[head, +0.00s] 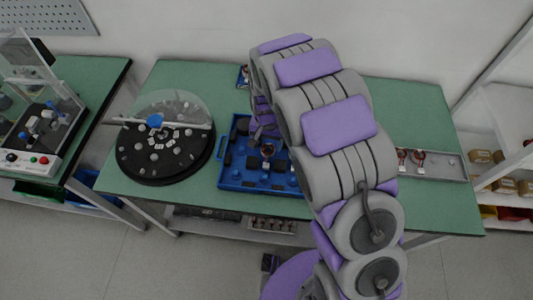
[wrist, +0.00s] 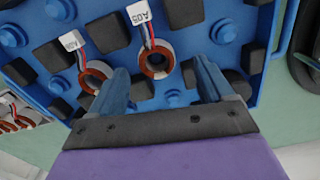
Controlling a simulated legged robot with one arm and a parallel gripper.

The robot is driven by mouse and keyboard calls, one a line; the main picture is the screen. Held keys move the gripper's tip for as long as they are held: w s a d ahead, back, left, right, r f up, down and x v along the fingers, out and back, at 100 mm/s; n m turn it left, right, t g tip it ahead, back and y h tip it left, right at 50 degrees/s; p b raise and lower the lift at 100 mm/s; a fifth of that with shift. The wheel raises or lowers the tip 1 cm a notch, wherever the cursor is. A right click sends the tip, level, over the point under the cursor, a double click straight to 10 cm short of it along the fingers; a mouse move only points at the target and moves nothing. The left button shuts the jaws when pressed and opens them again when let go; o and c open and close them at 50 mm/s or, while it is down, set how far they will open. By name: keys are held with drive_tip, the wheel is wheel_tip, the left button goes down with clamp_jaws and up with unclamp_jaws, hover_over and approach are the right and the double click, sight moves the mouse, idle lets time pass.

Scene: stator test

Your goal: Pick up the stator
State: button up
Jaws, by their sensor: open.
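A stator (wrist: 156,58), a copper-wound ring with a white tag marked A05, sits on the blue tray (wrist: 268,45) in the wrist view. A second stator (wrist: 95,76) with a tag lies to its left on the same tray. My gripper (wrist: 158,78) is open above the tray, its two blue-grey fingers apart with the A05 stator just beyond and between their tips. Nothing is held. In the head view a stator (head: 268,150) shows on the blue tray (head: 228,184), beside my arm. My arm hides the right part of that tray.
Black blocks and blue round pegs stand on the tray around the stators. A round black turntable (head: 155,178) with a clear cover stands left on the green table (head: 192,75). A grey tray (head: 440,170) with more stators lies at right.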

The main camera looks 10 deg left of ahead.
sight(268, 151)
wheel_tip(268, 151, down, 3)
drive_tip(key=shift+f+b, duration=0.1)
drive_tip(key=shift+b, duration=0.25)
drive_tip(key=shift+d+f, duration=0.1)
drive_tip(key=shift+f, duration=0.15)
drive_tip(key=shift+d, duration=0.1)
drive_tip(key=shift+d+r, duration=0.1)
drive_tip(key=shift+d, duration=0.05)
drive_tip(key=shift+c, duration=0.2)
drive_tip(key=shift+a, duration=0.3)
drive_tip(key=c, duration=0.6)
drive_tip(key=shift+d, duration=0.1)
drive_tip(key=c, duration=0.6)
